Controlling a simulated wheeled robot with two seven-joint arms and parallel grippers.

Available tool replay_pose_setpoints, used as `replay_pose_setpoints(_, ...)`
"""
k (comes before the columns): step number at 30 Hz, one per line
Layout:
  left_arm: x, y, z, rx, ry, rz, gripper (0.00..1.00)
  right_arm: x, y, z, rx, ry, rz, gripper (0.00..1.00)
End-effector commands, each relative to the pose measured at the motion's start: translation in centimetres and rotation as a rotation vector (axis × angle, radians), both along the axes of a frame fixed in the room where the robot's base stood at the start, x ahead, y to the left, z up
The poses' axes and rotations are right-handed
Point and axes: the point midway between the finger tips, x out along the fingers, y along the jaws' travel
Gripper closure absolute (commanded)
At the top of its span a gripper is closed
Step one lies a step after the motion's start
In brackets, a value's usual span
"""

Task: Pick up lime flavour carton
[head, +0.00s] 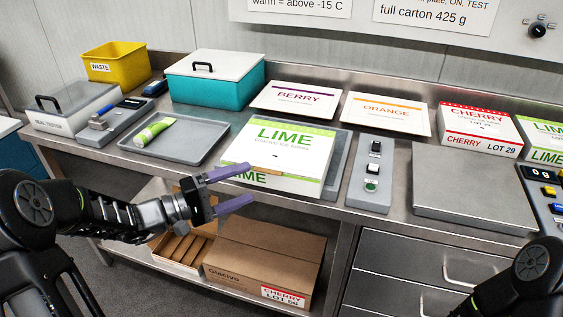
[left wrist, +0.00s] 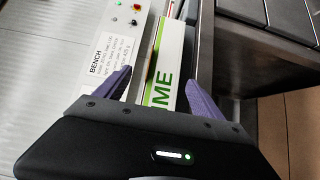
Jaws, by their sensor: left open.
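The lime carton (head: 285,152), white with green bands and "LIME" lettering, lies flat on a grey plate near the bench's front edge. My left gripper (head: 247,184) is open and empty, with its purple fingers pointing at the carton's front left corner. The upper finger overlaps the carton in the head view; I cannot tell whether it touches. In the left wrist view the carton's lettered side (left wrist: 170,65) shows in the gap between the open fingers (left wrist: 160,75). A second lime carton (head: 543,140) stands at the far right. My right gripper is out of view.
A grey tray (head: 203,155) with a green tube (head: 153,131) lies left of the carton. A button box (head: 370,185) stands close on its right. Berry (head: 299,97), orange (head: 386,112) and cherry (head: 479,127) cartons are behind. Cardboard boxes (head: 264,258) sit on the lower shelf.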

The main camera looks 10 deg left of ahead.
Motion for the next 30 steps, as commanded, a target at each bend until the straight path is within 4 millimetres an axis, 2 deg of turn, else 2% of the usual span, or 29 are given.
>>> replay_pose_setpoints(5,0.2,-0.4,0.0,0.0,0.003,-0.003,0.22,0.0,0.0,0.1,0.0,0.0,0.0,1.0)
replay_pose_setpoints(12,1.7,-2.0,-0.1,0.0,0.004,-0.003,0.22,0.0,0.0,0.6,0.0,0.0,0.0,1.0)
replay_pose_setpoints(22,1.9,-2.2,-0.1,-0.001,0.005,-0.003,0.22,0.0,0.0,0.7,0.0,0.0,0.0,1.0)
replay_pose_setpoints(30,4.2,-4.9,-0.3,-0.001,0.005,-0.005,0.22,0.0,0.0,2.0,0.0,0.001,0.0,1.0)
